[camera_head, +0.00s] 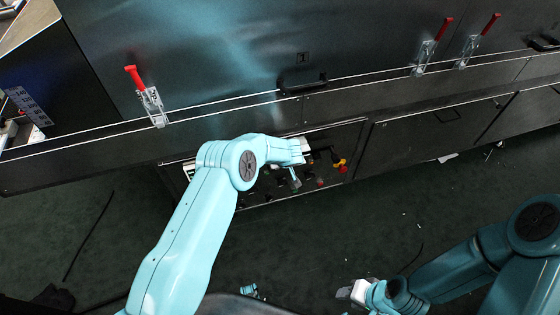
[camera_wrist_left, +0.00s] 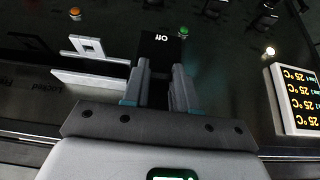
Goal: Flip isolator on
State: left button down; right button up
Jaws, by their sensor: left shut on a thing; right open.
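The control panel (camera_head: 320,183) is set low in the dark machine front, partly hidden by my left arm. My left gripper (camera_wrist_left: 160,82) is at this panel, its two grey fingers close together on a dark part between them, which appears to be the isolator handle. Just beyond the fingertips a black plate marked "Off" (camera_wrist_left: 160,44) shows upside down. The handle itself is mostly hidden by the fingers. My left gripper also shows in the head view (camera_head: 295,178), pointing down at the panel. My right gripper (camera_head: 357,291) is open and empty, low over the floor.
A green button (camera_wrist_left: 183,32), an orange button (camera_wrist_left: 75,14), a lit white lamp (camera_wrist_left: 270,50) and a temperature display (camera_wrist_left: 296,98) surround the left fingers. A red and yellow control (camera_head: 339,163) sits right of them. Red-handled clamps (camera_head: 150,100) line the machine above.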

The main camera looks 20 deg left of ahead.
pick_arm(q)
jog(key=shift+s+f, duration=0.1)
jog(key=shift+f, duration=0.05)
jog(key=c, duration=0.9)
grip_release()
jog(key=p+v, duration=0.3)
jog(key=v, duration=1.3)
jog(key=shift+d+r, duration=0.1)
jog(key=shift+r, duration=0.15)
